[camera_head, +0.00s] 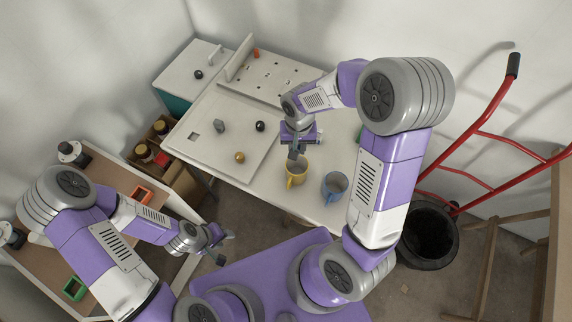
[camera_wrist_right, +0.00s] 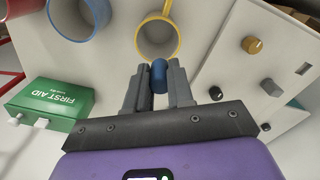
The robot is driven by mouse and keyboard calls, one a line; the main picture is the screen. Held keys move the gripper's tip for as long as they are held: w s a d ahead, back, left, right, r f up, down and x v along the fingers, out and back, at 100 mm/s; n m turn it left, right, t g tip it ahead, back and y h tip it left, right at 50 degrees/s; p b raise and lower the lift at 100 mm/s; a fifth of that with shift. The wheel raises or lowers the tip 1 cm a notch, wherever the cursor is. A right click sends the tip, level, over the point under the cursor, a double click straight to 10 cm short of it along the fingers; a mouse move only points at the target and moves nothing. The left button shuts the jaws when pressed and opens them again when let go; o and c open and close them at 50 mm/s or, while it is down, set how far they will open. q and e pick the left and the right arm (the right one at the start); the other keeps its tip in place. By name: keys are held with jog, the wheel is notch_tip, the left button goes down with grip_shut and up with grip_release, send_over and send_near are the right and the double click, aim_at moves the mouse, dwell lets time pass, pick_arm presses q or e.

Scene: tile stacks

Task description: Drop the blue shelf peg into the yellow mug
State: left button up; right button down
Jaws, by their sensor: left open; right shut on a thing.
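The yellow mug (camera_head: 296,175) stands on the white table under my right gripper (camera_head: 297,153). In the right wrist view my right gripper (camera_wrist_right: 158,82) is shut on the blue shelf peg (camera_wrist_right: 159,76), held between the fingertips. The peg appears at the near rim of the yellow mug (camera_wrist_right: 158,36); I cannot tell its height above it. In the head view the peg is hidden by the gripper. My left gripper (camera_head: 218,245) is open and empty, low at the left, away from the mug.
A blue mug (camera_head: 335,185) stands right of the yellow mug. A green first aid box (camera_wrist_right: 50,103) lies nearby. A white board with knobs (camera_head: 222,132) is on the left of the table, a pegboard (camera_head: 262,80) behind. A red hand truck (camera_head: 490,130) stands at the right.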

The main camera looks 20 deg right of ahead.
pick_arm(q)
notch_tip(320, 180, down, 3)
jog(key=b, duration=0.4)
jog(key=shift+s+f, duration=0.1)
jog(key=shift+f, duration=0.1)
pick_arm(e)
jog(key=f+m, duration=0.1)
jog(key=s+d+f, duration=0.1)
jog(key=f+m, duration=0.1)
jog(key=shift+s+d+f+m, duration=0.2)
jog(key=shift+d+f+m, duration=0.1)
jog(key=shift+d+f, duration=0.05)
jog(key=c, duration=0.9)
grip_release()
pick_arm(q)
notch_tip(320, 180, up, 2)
jog(key=shift+p, duration=0.95)
pick_arm(e)
notch_tip(320, 180, up, 8)
jog(key=shift+f, duration=0.15)
